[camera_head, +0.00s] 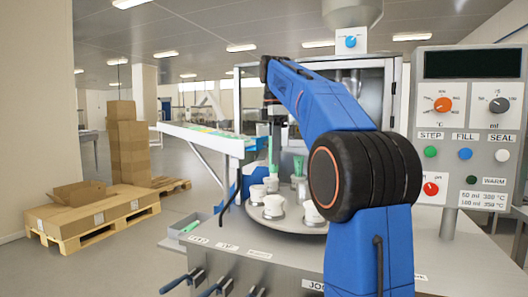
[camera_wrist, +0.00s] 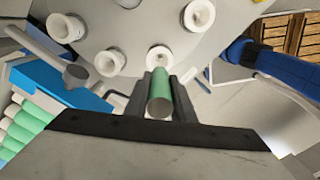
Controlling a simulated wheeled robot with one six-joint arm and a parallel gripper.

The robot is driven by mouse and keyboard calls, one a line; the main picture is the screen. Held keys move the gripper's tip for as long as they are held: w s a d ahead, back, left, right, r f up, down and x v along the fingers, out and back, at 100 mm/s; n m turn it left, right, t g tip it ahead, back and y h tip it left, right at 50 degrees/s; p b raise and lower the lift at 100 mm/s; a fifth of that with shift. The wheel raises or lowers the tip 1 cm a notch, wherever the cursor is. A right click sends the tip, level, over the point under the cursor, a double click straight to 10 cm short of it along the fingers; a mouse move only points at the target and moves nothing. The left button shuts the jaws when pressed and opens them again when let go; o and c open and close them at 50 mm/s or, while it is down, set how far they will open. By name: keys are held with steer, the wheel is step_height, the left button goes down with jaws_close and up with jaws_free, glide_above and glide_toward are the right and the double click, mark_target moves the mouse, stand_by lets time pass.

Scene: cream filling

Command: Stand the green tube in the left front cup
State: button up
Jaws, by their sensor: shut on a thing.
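The green tube (camera_wrist: 159,92) is held between the two fingers of my gripper (camera_wrist: 160,98), with its round end toward the wrist camera. Its far end points toward a white cup (camera_wrist: 159,58), which looks empty; I cannot tell the gap between them. In the head view my gripper (camera_head: 275,122) is small and partly behind my arm, with the green tube (camera_head: 271,150) below it. White cups stand on a round turntable (camera_head: 285,226): one at the left (camera_head: 257,194), one at the front left (camera_head: 273,206), and one at the front (camera_head: 312,212), partly hidden by my arm.
Another green tube (camera_head: 299,166) stands at the back of the turntable. More empty cups (camera_wrist: 65,28) show in the wrist view. Green and white tubes (camera_wrist: 22,128) lie at its left edge. A control panel (camera_head: 465,120) is at the right; pallets with boxes (camera_head: 95,215) are at the left.

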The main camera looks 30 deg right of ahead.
mark_target(275, 177)
steer(key=shift+w, duration=0.1)
steer(key=shift+f, duration=2.85)
steer(key=shift+d+f, duration=0.1)
steer(key=shift+f, duration=0.2)
steer(key=shift+f, duration=0.4)
steer(key=shift+f, duration=0.35)
steer(key=shift+f, duration=0.35)
steer(key=shift+f, duration=0.65)
